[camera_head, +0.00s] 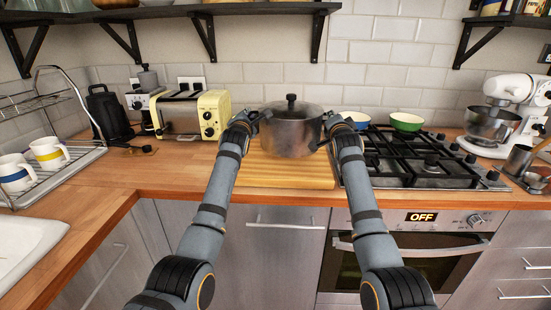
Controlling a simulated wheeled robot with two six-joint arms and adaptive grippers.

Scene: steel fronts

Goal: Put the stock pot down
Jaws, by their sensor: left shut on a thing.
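The stock pot (290,136), dark metal with a lid and a black knob, is upright over the wooden board (275,178) between my two arms. Whether its base touches the board or hangs just above it, I cannot tell. My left gripper (252,121) is at the pot's left side, shut on its left handle, which it mostly hides. My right gripper (330,121) is at the pot's right side by the other handle. Its fingers are too small and covered to show whether they are shut.
A yellow toaster (190,114) is at the left. A stand mixer (505,110) is at the far right.

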